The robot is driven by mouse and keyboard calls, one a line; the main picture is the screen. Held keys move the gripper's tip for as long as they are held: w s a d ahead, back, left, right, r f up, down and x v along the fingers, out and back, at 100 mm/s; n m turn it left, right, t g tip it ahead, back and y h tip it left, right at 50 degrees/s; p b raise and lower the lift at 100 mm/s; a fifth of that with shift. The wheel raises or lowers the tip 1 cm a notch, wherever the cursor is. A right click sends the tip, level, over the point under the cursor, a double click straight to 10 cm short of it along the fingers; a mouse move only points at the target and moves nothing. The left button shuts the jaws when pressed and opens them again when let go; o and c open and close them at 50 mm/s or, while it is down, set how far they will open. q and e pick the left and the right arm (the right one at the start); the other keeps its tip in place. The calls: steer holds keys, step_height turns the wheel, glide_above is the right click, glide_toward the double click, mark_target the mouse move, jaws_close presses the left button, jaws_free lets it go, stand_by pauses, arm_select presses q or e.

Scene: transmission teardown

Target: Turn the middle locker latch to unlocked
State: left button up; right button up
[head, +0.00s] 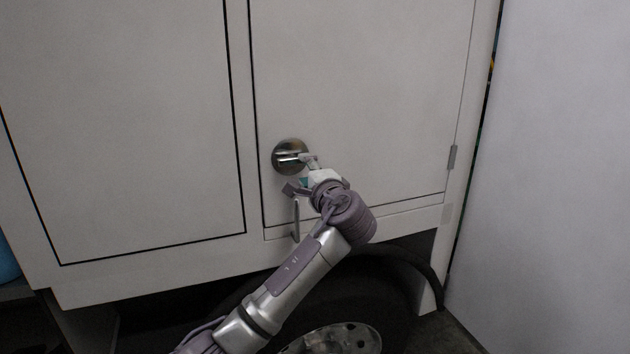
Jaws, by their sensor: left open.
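The latch (284,157) is a round, shiny metal disc with a bar across its middle, set low on the left side of the white locker door (370,95). The bar looks roughly level. My left gripper (305,169) is open at the lower right of the disc, with a fingertip over or against its right part. I cannot tell whether it touches the bar. The gripper and wrist hide part of the disc's lower right edge. My right gripper is not in view.
A vertical metal handle (296,219) hangs just below the latch, close to my left wrist. A hinge (452,158) is on the door's right edge. A wheel (338,338) sits below. A pale wall (560,180) stands on the right.

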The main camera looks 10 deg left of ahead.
arm_select(q)
steer(key=v, duration=0.6)
steer(key=shift+f, duration=0.1)
